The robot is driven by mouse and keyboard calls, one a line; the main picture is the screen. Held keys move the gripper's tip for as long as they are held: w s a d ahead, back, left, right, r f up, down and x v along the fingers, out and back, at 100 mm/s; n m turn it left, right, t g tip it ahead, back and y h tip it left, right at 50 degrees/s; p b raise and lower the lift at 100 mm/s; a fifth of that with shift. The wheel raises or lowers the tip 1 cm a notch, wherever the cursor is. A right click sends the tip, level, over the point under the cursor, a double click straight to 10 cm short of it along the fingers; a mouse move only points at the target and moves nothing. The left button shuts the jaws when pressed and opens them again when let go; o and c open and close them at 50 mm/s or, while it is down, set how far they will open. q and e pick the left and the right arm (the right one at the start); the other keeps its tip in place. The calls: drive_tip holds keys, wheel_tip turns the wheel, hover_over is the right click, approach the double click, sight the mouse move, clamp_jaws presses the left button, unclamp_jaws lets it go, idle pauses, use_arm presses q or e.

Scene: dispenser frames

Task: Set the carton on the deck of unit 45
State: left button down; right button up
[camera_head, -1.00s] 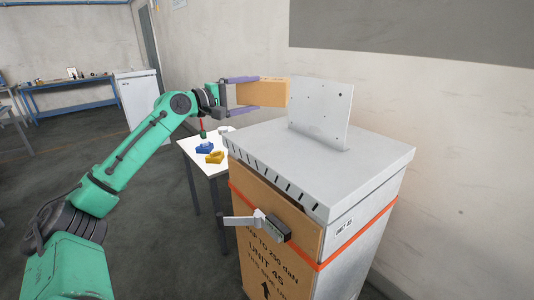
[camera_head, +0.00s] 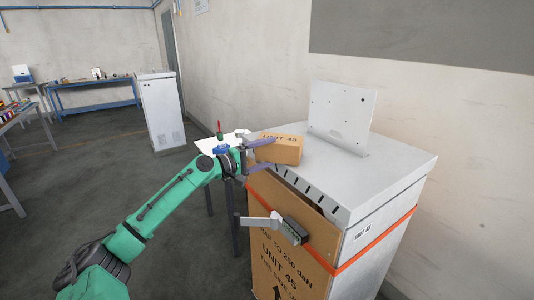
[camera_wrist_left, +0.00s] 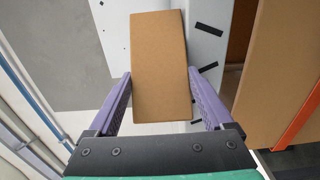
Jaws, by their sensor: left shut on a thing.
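The brown carton (camera_head: 279,150), marked "UNIT 45", is between the fingers of my left gripper (camera_head: 271,154), which is shut on it. It is at the left edge of the pale grey deck (camera_head: 395,163) of unit 45; I cannot tell whether it touches the deck.
An upright grey plate (camera_head: 342,115) stands at the back of the deck. A small table (camera_head: 210,146) with small items is behind my left gripper. The deck's right part is clear.

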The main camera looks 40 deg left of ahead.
use_arm(q)
unclamp_jaws()
drive_tip(key=shift+s+r, duration=0.1)
